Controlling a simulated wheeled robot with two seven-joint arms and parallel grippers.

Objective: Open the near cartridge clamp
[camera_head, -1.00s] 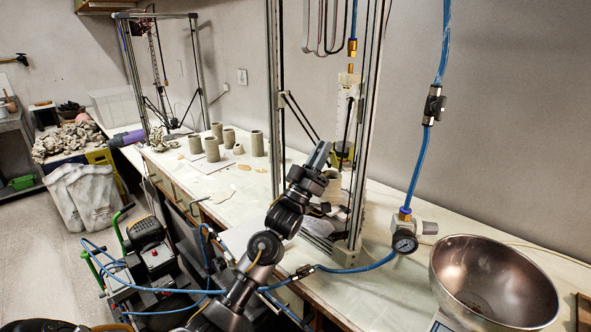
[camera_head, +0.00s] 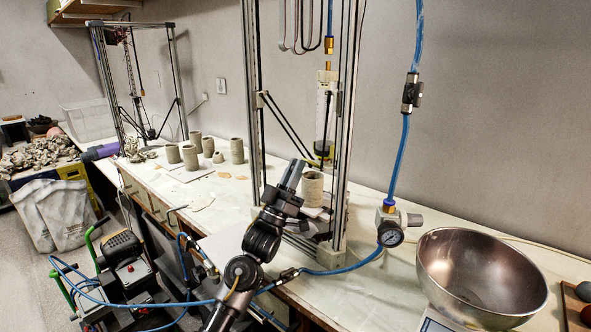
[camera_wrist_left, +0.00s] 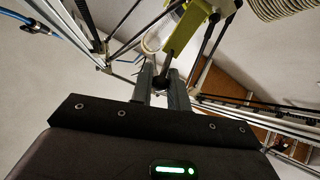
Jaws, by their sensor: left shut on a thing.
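The near printer's clear cartridge (camera_head: 325,118) hangs upright inside its frame, with the yellow-green clamp (camera_head: 318,156) at its lower end, partly hidden in the head view. In the left wrist view, a yellow-green clamp part (camera_wrist_left: 185,30) stands just beyond my fingers, with a dark knob at its lower end. My left gripper (camera_head: 292,172) reaches up left of the clamp. In the left wrist view, my left gripper (camera_wrist_left: 162,82) is shut on this dark knob between its two grey fingers. I cannot tell the clamp's opening. My right gripper is out of view.
A clay cylinder (camera_head: 312,189) stands inside the near frame, close to my gripper. Frame posts (camera_head: 343,150) rise beside it. A blue air hose (camera_head: 345,268) crosses in front near the gauge (camera_head: 390,234). A metal bowl (camera_head: 482,275) stands at right.

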